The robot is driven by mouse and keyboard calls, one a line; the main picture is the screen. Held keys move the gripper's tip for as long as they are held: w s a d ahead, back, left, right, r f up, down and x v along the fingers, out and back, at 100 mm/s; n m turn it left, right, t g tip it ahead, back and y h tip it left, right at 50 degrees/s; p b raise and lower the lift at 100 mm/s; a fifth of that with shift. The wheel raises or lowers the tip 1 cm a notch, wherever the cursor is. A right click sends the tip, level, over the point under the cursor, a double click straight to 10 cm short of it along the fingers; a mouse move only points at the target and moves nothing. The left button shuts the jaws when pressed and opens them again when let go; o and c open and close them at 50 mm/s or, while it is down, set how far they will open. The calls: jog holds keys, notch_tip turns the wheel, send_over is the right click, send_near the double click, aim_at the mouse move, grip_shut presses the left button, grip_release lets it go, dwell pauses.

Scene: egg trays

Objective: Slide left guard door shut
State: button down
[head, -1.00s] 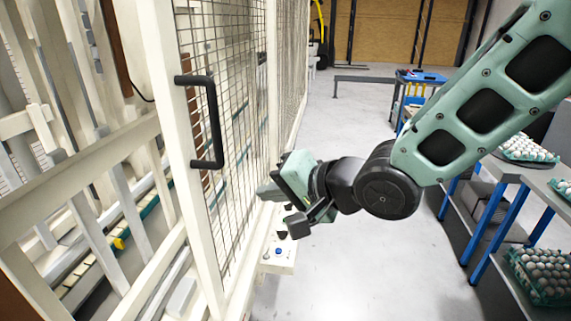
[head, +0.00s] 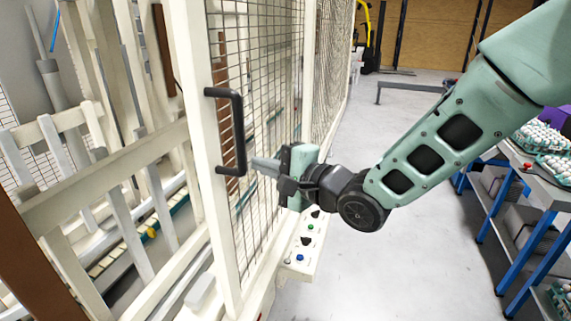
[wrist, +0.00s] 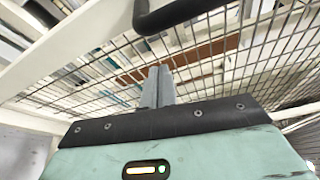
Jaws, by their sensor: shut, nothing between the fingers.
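The left guard door is a cream frame (head: 208,150) with wire mesh, on the left in the head view. A gap opens to its left onto the machine inside. A black bar handle (head: 239,130) is fixed upright on its frame; it also shows at the top of the wrist view (wrist: 180,14). My gripper (head: 255,162) is shut and empty. Its fingertips are just right of the handle's lower part, in front of the mesh. In the wrist view the closed fingers (wrist: 158,82) point at the mesh below the handle. I cannot tell whether they touch the handle.
A control box with buttons (head: 302,250) sticks out below my gripper. Blue-legged tables (head: 535,185) with egg trays (head: 543,135) stand at the right. The grey floor between door and tables is clear. A low grey rail (head: 410,87) stands farther back.

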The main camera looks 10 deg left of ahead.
jog(key=shift+s+a+r+p, duration=0.15)
jog(key=shift+s+p, duration=0.1)
jog(key=shift+s, duration=0.35)
jog(key=shift+s+a+r+p, duration=0.15)
jog(key=shift+s+p, duration=0.15)
jog(key=shift+s, duration=0.35)
jog(key=shift+s+a+r+p, duration=0.15)
jog(key=shift+s+p, duration=0.1)
jog(key=shift+s, duration=0.35)
jog(key=shift+s+f, duration=0.1)
